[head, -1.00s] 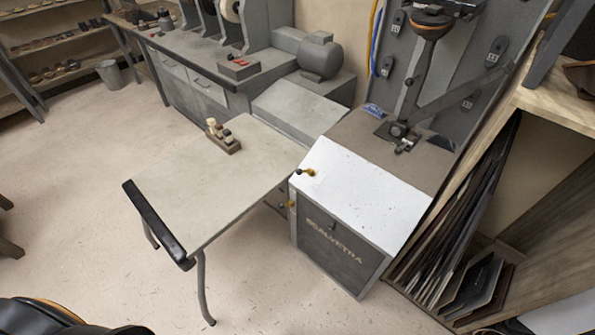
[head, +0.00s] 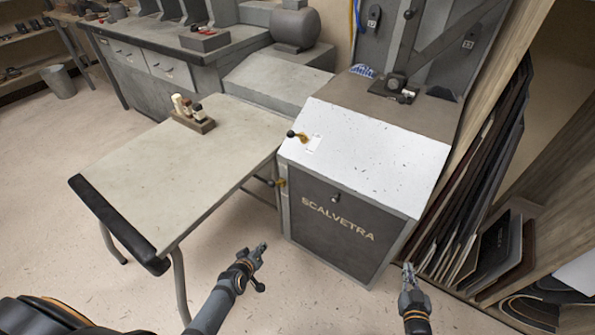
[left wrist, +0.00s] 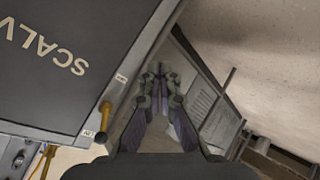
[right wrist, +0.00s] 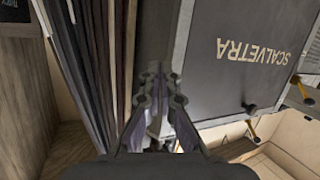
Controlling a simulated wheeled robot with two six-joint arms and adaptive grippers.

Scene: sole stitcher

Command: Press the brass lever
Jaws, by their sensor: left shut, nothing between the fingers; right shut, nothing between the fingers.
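The Scalvetra machine (head: 330,225) has a grey front and a speckled white sloping top. A small brass lever with a black knob (head: 303,138) sits at the left of that top. A second brass-coloured piece (head: 281,183) sticks out at the cabinet's left edge; a brass lever with a dark knob also shows in the left wrist view (left wrist: 106,109). Brass pieces show in the right wrist view (right wrist: 307,90). My left gripper (head: 263,247) is shut and empty, below and left of the machine front, apart from the levers. My right gripper (head: 408,268) is shut and empty by the cabinet's lower right.
A pale table (head: 150,170) with a black front edge stands left of the machine, holding a small block of bottles (head: 193,114). Leaning sheets (head: 480,180) in a wooden rack stand close to the right. The floor in front of the machine is clear.

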